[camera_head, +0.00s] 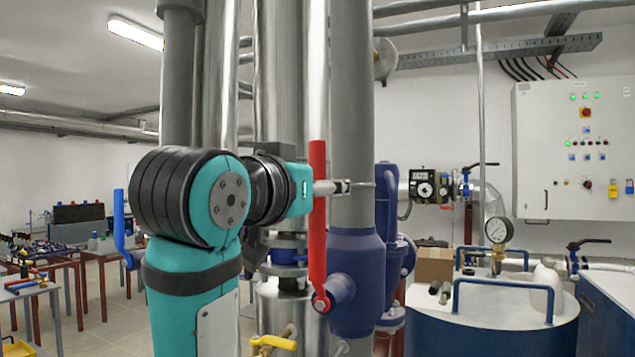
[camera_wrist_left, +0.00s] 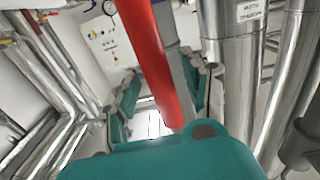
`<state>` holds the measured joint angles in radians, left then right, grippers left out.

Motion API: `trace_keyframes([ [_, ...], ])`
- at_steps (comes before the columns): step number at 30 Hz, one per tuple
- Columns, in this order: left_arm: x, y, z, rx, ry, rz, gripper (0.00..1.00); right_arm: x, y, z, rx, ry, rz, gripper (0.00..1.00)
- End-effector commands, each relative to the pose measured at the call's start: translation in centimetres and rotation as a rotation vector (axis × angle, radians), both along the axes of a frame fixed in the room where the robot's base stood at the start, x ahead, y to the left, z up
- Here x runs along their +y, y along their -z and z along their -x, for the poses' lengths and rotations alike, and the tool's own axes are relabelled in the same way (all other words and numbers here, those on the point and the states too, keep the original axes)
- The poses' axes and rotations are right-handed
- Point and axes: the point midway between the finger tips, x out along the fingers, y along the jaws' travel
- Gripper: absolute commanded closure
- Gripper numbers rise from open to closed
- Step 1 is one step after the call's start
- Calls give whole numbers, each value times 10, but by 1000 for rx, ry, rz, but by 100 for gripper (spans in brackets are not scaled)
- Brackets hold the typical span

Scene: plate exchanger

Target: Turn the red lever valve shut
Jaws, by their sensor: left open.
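The red lever (camera_head: 318,240) stands upright on the dark blue valve body (camera_head: 352,262), with its pivot at the lower end. My left arm comes in from the left, and my left gripper (camera_head: 328,187) is at the upper half of the lever. In the left wrist view the red lever (camera_wrist_left: 148,50) runs down through the picture between the two teal-and-grey fingers of my left gripper (camera_wrist_left: 160,90). The fingers are apart, and a gap to the lever seems to show. Contact cannot be told. My right gripper is not in view.
A grey vertical pipe (camera_head: 352,110) rises right behind the lever. A blue lever (camera_head: 120,228) stands at the left and a yellow handle (camera_head: 273,343) sits below. A blue tank (camera_head: 490,325) and a control cabinet (camera_head: 574,150) are at the right.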

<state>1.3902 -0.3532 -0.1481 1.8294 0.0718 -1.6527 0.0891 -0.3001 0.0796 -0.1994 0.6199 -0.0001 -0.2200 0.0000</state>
Motion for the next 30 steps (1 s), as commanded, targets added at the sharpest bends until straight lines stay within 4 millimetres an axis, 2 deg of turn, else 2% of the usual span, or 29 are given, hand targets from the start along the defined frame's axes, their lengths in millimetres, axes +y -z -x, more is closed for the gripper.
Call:
trace_keyframes([
  [4,0,0,0,0,0,0,53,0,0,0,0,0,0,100],
  [5,0,0,0,1,0,0,55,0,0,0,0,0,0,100],
  [15,0,0,0,1,0,0,100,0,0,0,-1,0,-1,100],
  [30,0,0,-3,-5,0,-12,100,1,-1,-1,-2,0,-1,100],
])
